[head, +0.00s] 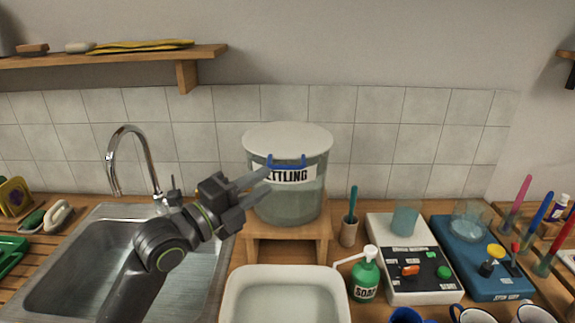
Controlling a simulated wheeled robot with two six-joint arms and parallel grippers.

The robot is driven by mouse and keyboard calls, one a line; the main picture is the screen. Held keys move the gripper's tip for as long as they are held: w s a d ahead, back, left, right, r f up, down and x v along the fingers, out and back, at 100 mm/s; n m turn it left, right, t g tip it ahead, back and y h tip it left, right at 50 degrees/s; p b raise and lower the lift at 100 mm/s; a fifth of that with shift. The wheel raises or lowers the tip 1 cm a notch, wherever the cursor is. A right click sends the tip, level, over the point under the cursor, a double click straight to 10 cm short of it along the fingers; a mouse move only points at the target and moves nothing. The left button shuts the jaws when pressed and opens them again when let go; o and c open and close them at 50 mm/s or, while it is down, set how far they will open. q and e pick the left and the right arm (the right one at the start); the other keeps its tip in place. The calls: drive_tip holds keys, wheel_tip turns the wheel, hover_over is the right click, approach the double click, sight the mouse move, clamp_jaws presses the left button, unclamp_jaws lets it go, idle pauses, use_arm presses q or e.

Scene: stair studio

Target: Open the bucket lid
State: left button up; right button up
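The bucket (284,205) is a translucent grey tub with a "…ETTLING" label, its left end hidden by my gripper. It stands upright on a small wooden stand (290,233) behind the white basin. Its pale round lid (288,137) lies flat on top and looks closed. A blue handle (287,162) shows at the front just under the lid's rim. My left gripper (267,182) is open, with a gap between its two fingers. Its tips overlap the bucket's front left in the picture; I cannot tell whether they touch it. My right gripper is not in view.
A steel sink (75,265) with a tall curved tap (133,150) lies left. A white basin (285,280) stands in front. A green soap bottle (365,278), a brush cup (349,232) and a white device (409,262) stand right. A wooden shelf (110,58) hangs upper left.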

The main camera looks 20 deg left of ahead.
sight(287, 168)
use_arm(q)
drive_tip(key=p+x, duration=0.2)
drive_tip(key=x, duration=0.5)
drive_tip(key=shift+w+d, duration=0.25)
drive_tip(key=shift+w, duration=0.05)
clamp_jaws()
